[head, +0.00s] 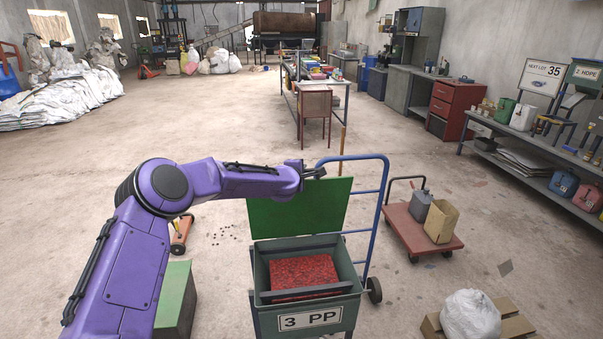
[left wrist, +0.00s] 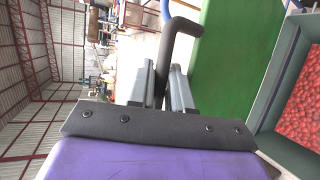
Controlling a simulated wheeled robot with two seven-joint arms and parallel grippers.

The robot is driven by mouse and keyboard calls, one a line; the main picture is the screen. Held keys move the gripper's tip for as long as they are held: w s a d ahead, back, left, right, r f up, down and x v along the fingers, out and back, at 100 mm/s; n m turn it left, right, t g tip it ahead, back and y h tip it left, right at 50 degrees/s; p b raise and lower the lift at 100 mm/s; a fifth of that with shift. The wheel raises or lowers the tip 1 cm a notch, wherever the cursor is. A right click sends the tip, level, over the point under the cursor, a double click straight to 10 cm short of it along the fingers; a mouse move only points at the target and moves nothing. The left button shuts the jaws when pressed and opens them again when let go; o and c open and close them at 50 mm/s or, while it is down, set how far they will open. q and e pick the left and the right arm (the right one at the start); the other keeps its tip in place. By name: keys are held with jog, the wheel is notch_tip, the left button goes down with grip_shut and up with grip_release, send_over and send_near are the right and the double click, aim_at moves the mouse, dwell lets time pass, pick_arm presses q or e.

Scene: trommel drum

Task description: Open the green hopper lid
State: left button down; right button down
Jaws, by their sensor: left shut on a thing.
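The green hopper lid (head: 298,207) stands raised, close to upright, at the back edge of the hopper (head: 345,265) labelled "3 PP". Red granules (head: 304,272) show inside the open hopper. My left gripper (head: 315,172) is at the lid's top edge. In the left wrist view, the left gripper (left wrist: 162,85) is shut on a dark bent handle (left wrist: 178,38) beside the green lid (left wrist: 230,70). The red granules (left wrist: 303,100) also show there at the right edge. My right gripper is in neither view.
A blue hand truck (head: 385,200) stands just behind and right of the hopper. A white sack (head: 470,315) lies on a pallet at lower right. A green box (head: 175,300) is left of the hopper.

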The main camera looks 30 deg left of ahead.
pick_arm(q)
jog(key=shift+d, duration=0.15)
jog(key=c, duration=1.1)
grip_release()
jog(key=shift+w, duration=0.1)
jog(key=b+v, duration=0.3)
jog(key=v, duration=0.7)
jog(key=shift+s+d, duration=0.1)
jog(key=shift+s, duration=0.2)
jog(key=shift+r, duration=0.1)
